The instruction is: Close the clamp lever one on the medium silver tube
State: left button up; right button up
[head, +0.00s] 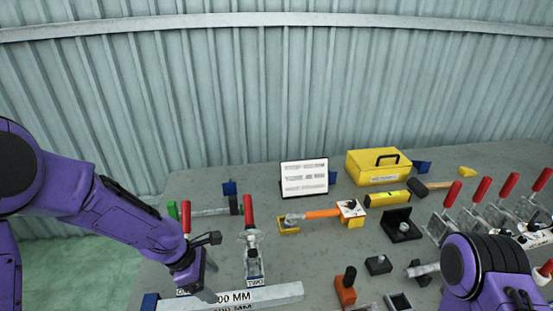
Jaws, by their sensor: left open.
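A silver square tube (275,293) lies along the table's front edge, with a partly hidden "00 MM" marking. Two clamps with upright red lever handles stand behind it. The left lever (186,217) is partly hidden by my left gripper, and its label is mostly covered. The other lever (248,208) stands to its right, above a small label (255,282) too small to read surely. My left gripper (208,272) is open and empty, just right of the left clamp and over the tube's left part. My right arm shows at the lower right, but its gripper is out of frame.
A yellow toolbox (379,167), a white sign (304,178) and an orange-handled tool (322,214) stand farther back. Several red-handled clamps (480,189) crowd the right side. Small blocks (345,288) lie at the front centre. The table between the right lever and these blocks is fairly clear.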

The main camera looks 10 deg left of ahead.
aim_at(185, 205)
jog(key=k, duration=1)
